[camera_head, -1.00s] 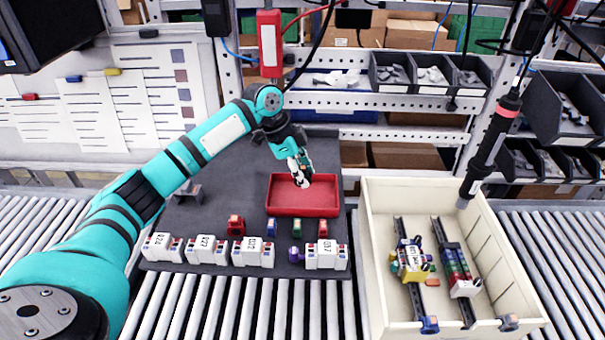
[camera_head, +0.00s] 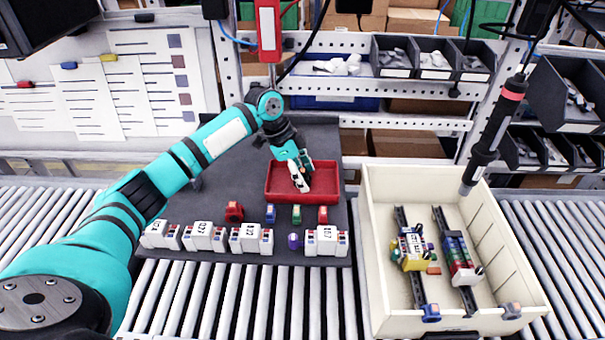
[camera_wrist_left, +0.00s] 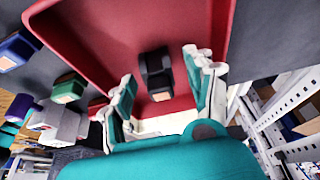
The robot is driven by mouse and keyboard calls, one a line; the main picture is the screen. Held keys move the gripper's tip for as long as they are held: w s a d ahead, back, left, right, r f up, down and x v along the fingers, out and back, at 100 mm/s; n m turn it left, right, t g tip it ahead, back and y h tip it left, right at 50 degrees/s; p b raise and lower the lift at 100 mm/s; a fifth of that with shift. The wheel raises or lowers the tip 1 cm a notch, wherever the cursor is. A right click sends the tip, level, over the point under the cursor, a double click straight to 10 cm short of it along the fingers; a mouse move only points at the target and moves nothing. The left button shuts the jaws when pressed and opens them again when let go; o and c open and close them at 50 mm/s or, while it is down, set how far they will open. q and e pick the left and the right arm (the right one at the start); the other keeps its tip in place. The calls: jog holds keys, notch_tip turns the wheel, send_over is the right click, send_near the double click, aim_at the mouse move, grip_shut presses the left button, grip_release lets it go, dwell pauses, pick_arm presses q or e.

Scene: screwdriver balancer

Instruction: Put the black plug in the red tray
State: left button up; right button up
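The red tray (camera_head: 279,196) lies on the dark mat, with its floor and walls also in the left wrist view (camera_wrist_left: 100,48). My left gripper (camera_head: 299,186) reaches down into the tray in the head view. In the left wrist view my left gripper (camera_wrist_left: 161,70) is open, its two fingers spread well apart. The black plug (camera_wrist_left: 154,72) shows between and beyond the fingers, against the red tray floor, with a gap on each side. It appears to lie on the floor. In the head view I cannot make it out behind the fingers. My right gripper is not in view.
Small red, blue and green blocks (camera_head: 297,214) and a purple plug (camera_head: 295,241) lie in front of the tray. A row of white modules (camera_head: 250,238) lines the mat's front edge. A cream crate (camera_head: 385,312) stands right, a hanging screwdriver (camera_head: 491,135) above it.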

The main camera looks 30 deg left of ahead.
pick_arm(q)
jog(key=shift+a+r, duration=0.2)
jog(key=shift+r, duration=0.25)
jog(key=v, duration=1.1)
jog(key=shift+s+f, duration=0.15)
